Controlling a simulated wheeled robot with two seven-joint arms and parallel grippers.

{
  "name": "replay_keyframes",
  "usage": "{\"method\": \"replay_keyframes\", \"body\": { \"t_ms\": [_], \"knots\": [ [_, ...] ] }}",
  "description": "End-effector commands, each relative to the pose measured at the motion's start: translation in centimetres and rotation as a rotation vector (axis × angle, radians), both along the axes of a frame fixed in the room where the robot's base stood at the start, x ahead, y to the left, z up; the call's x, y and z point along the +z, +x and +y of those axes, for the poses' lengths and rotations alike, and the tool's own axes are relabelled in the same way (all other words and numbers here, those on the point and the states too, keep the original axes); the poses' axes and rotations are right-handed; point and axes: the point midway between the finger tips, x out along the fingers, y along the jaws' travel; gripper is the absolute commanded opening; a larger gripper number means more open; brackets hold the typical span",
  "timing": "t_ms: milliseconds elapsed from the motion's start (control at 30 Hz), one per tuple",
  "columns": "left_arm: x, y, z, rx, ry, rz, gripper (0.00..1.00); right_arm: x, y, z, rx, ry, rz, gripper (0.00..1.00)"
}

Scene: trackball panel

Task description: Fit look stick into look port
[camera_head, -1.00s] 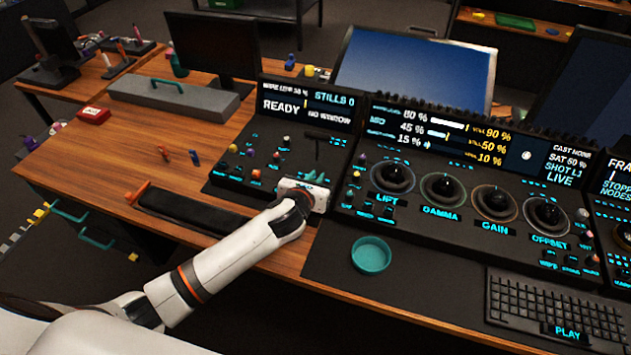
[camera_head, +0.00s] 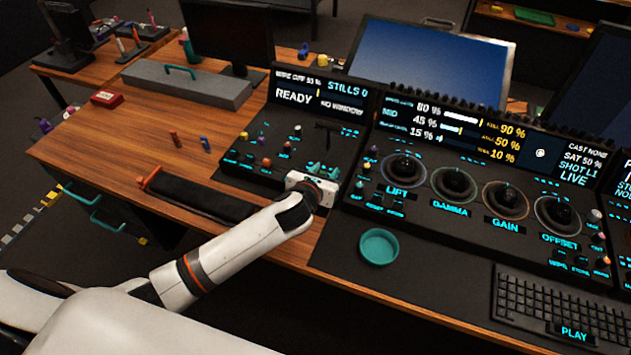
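My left gripper (camera_head: 323,170) is at the lower right corner of the left panel (camera_head: 262,172), beside the trackball panel. Its two teal fingertips stand apart, with only dark panel visible between them. A short red stick (camera_head: 175,138) and a short blue stick (camera_head: 205,144) stand on the wooden desk, left of the left panel. I cannot tell which of them, if either, is the look stick. I cannot make out the look port; the gripper and wrist cover part of the panel there. My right gripper is not in view.
A teal dish (camera_head: 379,247) sits on the dark mat in front of the trackball panel (camera_head: 418,212). A keyboard (camera_head: 545,300) lies right. A long black rest (camera_head: 200,195) lies left of my arm. A grey case (camera_head: 188,85) and monitor (camera_head: 228,38) stand behind.

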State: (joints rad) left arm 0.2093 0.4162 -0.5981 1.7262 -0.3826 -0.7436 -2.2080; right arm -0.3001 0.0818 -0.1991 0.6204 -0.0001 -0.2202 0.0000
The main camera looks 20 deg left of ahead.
Motion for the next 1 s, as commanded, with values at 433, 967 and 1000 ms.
{"method": "replay_keyframes", "body": {
  "t_ms": [433,967,1000],
  "knots": [
    [3.5,-8.3,0.2,-0.002,-0.001,0.0,0.37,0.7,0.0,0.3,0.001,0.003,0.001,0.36],
    [4.2,-10.0,0.3,0.0,-0.001,0.0,0.37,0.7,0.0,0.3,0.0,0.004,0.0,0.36],
    [4.2,-10.0,0.3,0.0,-0.001,0.0,0.37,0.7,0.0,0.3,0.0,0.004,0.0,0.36]
  ]
}}
